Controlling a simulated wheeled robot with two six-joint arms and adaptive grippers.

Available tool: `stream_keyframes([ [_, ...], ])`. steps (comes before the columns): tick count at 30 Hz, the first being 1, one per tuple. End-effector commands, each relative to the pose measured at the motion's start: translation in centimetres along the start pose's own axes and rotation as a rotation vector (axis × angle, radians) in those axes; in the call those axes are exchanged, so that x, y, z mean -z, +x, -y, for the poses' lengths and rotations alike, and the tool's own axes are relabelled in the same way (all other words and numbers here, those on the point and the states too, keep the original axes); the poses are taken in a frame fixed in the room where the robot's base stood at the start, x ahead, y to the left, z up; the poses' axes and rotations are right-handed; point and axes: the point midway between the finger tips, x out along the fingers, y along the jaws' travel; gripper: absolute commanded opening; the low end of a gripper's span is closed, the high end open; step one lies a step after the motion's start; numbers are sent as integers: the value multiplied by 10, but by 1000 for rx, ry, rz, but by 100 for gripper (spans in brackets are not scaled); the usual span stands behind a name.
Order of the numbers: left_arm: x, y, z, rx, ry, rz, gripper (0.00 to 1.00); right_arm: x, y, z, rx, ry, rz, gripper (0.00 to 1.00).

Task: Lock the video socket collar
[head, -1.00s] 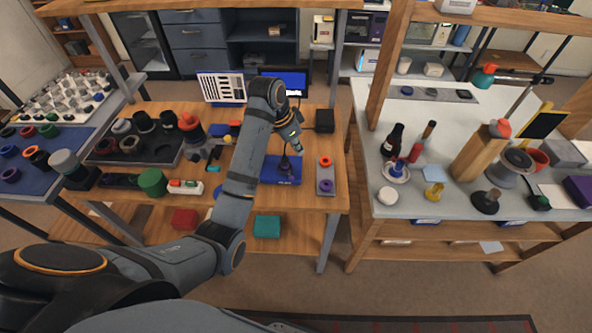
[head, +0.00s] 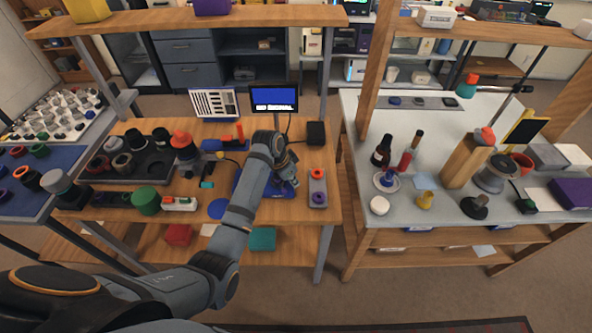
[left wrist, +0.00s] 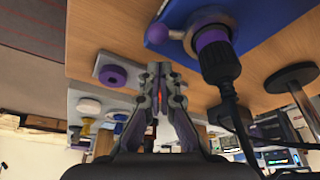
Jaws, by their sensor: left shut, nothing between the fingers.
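The video socket collar (left wrist: 211,39) appears as a purple ring around a black plug (left wrist: 219,66) with a black cable, standing on a blue base (left wrist: 268,15) in the left wrist view. A small purple ball-ended knob (left wrist: 176,34) sits beside it. My left gripper (left wrist: 160,70) is shut and empty, apart from the collar and to its left in that view. In the head view the left gripper (head: 291,182) is at the right side of the blue base (head: 241,180), and my arm hides the collar. My right gripper is not in view.
The monitor (head: 275,100) shows "NO SIGNAL" behind the base. A grey plate (head: 318,179) with a red ring and a purple ring lies just right of the gripper. A black box (head: 316,133) stands behind. Several lens parts crowd the bench's left.

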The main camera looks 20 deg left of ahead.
Motion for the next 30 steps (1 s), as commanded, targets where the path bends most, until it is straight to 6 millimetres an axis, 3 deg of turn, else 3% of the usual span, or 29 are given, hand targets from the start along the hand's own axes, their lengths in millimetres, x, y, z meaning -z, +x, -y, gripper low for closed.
stream_keyframes([
  [6, -17, -4, 0, 0, 0, -1, 0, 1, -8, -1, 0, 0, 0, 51],
  [30, -21, -6, 0, -24, 67, 0, 0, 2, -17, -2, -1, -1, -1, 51],
])
